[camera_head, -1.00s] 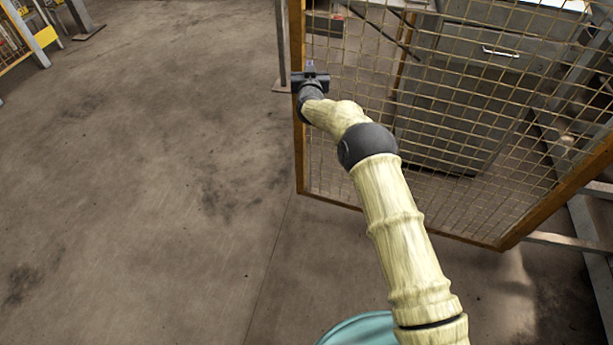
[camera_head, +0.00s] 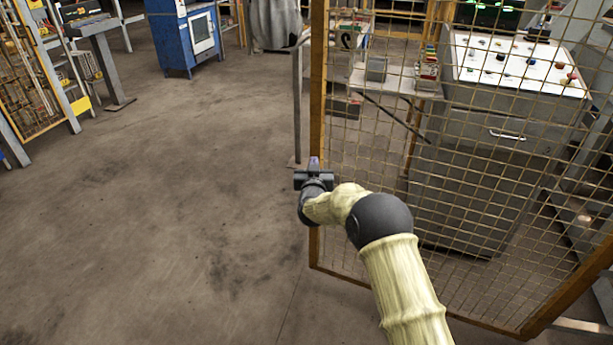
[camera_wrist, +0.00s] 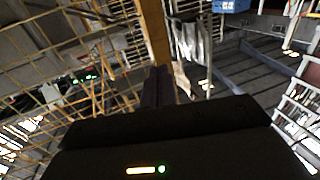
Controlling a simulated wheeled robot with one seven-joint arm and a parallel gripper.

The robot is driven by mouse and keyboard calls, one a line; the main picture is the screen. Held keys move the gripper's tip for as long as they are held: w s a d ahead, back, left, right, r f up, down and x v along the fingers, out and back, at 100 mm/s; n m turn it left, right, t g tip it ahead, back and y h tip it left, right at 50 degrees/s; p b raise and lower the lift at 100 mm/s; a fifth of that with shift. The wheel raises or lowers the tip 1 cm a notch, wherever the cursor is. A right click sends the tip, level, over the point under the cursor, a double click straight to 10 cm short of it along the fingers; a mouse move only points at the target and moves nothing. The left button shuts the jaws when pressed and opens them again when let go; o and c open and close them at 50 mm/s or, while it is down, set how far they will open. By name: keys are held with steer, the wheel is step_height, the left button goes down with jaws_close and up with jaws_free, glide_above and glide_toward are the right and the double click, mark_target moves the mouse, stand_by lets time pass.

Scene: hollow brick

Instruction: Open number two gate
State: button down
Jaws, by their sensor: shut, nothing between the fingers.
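A mesh gate (camera_head: 480,160) with an orange-brown frame takes up the right half of the head view. Its free upright edge post (camera_head: 318,90) runs down the middle of the picture. My gripper (camera_head: 314,165) is at this post, about two thirds of the way down its visible length. The fingers are shut with nothing between them. In the wrist view the dark fingers (camera_wrist: 158,85) point up right beside the orange post (camera_wrist: 153,30), with the mesh to the left. I cannot tell whether they touch it. No gate number shows.
Behind the mesh stands a grey control cabinet (camera_head: 480,130) with a white button panel (camera_head: 520,65). A grey post (camera_head: 297,100) stands just left of the gate edge. A blue machine (camera_head: 185,38) is at the back. The concrete floor (camera_head: 170,190) on the left is clear.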

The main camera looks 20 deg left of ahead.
steer(key=s, duration=0.4)
steer(key=s+d+r+g+h, duration=0.1)
steer(key=s+d+g+h, duration=0.15)
steer(key=d, duration=1.05)
steer(key=s+d+r+g+h, duration=0.1)
steer(key=s+d+g, duration=0.25)
steer(key=d, duration=0.95)
steer(key=s+d+f+m+g+h, duration=0.2)
steer(key=s+d+m+g+h, duration=0.45)
steer(key=s+d, duration=1.8)
step_height(320, 180, up, 14)
steer(key=s+a+n+g+y+p, duration=0.1)
steer(key=a+y+p, duration=0.1)
steer(key=p, duration=1.1)
steer(key=shift+n+y+p, duration=0.35)
steer(key=shift+y+p, duration=0.05)
steer(key=shift+y, duration=0.1)
steer(key=shift+a+f+g, duration=0.1)
steer(key=shift+f+g, duration=0.05)
steer(key=shift+g, duration=0.1)
steer(key=shift+a, duration=0.1)
